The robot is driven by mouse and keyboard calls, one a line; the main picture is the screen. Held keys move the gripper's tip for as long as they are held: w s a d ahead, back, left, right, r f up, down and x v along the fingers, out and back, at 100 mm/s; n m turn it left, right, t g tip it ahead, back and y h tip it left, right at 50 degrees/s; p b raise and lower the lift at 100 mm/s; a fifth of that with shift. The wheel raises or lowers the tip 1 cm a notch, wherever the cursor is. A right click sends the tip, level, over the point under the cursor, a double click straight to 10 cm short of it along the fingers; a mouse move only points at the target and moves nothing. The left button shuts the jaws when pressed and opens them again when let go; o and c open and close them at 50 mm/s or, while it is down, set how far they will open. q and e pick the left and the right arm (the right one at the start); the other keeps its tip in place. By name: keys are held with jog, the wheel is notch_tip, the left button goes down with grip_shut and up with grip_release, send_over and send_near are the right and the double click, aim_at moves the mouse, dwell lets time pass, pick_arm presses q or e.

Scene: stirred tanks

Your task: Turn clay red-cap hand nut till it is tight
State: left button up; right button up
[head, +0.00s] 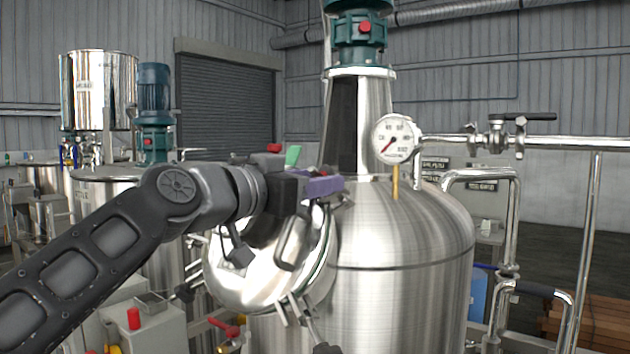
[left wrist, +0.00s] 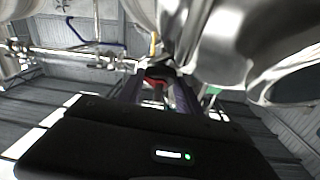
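A dark red cap (left wrist: 155,81), which I take for the clay red-cap hand nut, shows between my left gripper's fingers in the left wrist view. My left gripper (head: 322,187) has purple fingers and reaches over the round manway lid (head: 262,270) on the steel tank (head: 405,290). In the left wrist view the fingers of the left gripper (left wrist: 158,88) stand apart on both sides of the cap, with narrow gaps visible. In the head view my gripper hides the place between its fingers. My right gripper is not in view.
A green cap (head: 292,155) and a brighter red cap (head: 274,148) stand just behind my left gripper. A pressure gauge (head: 396,138) and a steel pipe (head: 570,142) with a valve are to the right. A red-handled valve (head: 226,328) sits below the lid.

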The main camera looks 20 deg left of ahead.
pick_arm(q)
jog(key=c, duration=0.8)
jog(key=shift+c, duration=0.2)
